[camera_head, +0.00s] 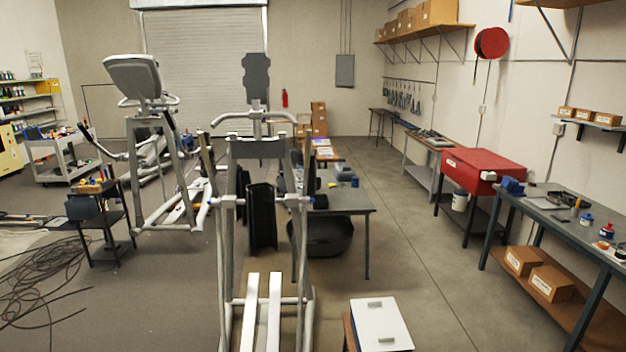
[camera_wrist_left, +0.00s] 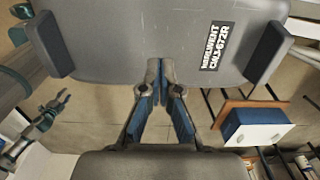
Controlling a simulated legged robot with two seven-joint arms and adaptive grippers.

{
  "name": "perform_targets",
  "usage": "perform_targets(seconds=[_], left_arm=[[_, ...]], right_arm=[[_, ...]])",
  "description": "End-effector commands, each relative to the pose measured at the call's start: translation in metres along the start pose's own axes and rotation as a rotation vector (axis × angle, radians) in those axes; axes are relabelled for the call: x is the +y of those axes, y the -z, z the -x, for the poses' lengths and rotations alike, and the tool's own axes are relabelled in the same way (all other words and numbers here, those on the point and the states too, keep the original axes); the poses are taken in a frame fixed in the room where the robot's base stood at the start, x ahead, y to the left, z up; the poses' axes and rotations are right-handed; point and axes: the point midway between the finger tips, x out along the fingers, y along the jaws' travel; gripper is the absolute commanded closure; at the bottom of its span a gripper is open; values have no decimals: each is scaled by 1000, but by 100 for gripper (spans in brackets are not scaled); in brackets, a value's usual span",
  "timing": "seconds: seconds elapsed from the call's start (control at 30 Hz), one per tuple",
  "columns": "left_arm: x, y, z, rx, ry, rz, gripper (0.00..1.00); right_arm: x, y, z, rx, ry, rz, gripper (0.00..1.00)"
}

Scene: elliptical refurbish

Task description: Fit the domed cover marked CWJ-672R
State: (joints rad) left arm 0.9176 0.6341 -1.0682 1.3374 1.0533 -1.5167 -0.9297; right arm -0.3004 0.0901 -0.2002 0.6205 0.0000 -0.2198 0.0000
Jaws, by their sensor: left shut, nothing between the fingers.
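A large grey cover with a black label reading CWJ-672R (camera_wrist_left: 185,25) fills the top of the left wrist view. My left gripper (camera_wrist_left: 161,68) is shut and empty. Its fingertips overlap the cover's lower edge in the picture; I cannot tell whether they touch it. Neither gripper shows in the head view.
A white-topped box (camera_head: 381,325) stands low at the front; it also shows in the left wrist view (camera_wrist_left: 257,130). A dark bench (camera_head: 345,200) stands behind the frame. A workbench (camera_head: 590,232) lines the right wall. Cables (camera_head: 45,275) lie on the left floor. The right aisle is clear.

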Motion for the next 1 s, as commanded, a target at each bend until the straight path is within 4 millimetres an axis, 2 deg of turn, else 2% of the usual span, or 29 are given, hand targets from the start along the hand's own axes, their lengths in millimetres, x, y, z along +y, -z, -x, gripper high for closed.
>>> perform_targets(seconds=[0.4, 1.0], left_arm=[[0, 3, -14, -3, -1, -1, 100], [0, 1, -39, -1, -1, -1, 100]], right_arm=[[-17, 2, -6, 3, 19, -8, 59], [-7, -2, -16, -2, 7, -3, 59]])
